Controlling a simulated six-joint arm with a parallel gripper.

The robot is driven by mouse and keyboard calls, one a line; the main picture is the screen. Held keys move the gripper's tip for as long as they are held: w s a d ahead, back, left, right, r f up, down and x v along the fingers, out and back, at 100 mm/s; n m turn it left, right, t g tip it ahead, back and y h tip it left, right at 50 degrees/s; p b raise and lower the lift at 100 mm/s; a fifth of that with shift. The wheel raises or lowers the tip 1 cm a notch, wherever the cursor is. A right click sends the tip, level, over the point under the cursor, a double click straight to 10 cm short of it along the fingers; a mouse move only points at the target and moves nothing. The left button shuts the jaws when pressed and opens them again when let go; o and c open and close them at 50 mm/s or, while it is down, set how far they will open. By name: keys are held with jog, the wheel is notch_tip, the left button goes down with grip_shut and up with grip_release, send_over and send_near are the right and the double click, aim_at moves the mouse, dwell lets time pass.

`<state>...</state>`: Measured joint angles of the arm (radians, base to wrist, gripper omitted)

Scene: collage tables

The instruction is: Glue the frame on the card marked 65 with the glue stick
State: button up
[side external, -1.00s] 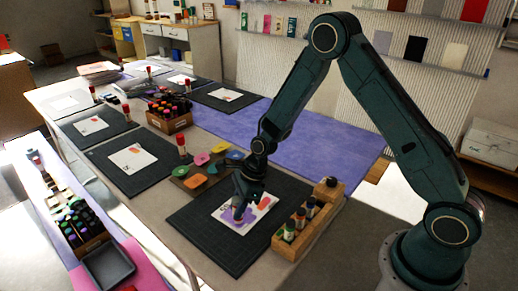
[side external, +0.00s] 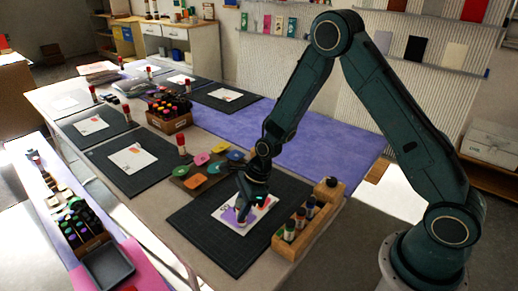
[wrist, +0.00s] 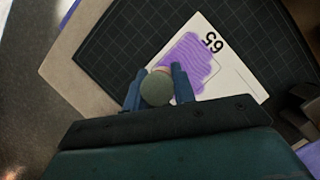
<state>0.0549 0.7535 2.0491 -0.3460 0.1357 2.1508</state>
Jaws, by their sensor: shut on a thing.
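The card marked 65 (wrist: 228,84) lies on the dark cutting mat (wrist: 130,28); it also shows in the side view (side external: 226,224). Purple glue strokes (wrist: 190,62) cover a large part of its frame, next to the printed number. My gripper (wrist: 158,88) is shut on the glue stick (wrist: 157,88), whose round grey-green end faces the wrist camera between the blue fingers. In the side view my gripper (side external: 246,212) is low over the card. The stick's tip is hidden, so I cannot tell whether it touches the paper.
A wooden rack (side external: 287,248) with several sticks stands close to the right of the card. A tray of coloured pads (side external: 183,181) lies behind the mat. Other mats with cards (side external: 132,158) and red-capped sticks line the table.

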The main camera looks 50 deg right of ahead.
jog(key=shift+s, duration=0.1)
jog(key=shift+r, duration=3.55)
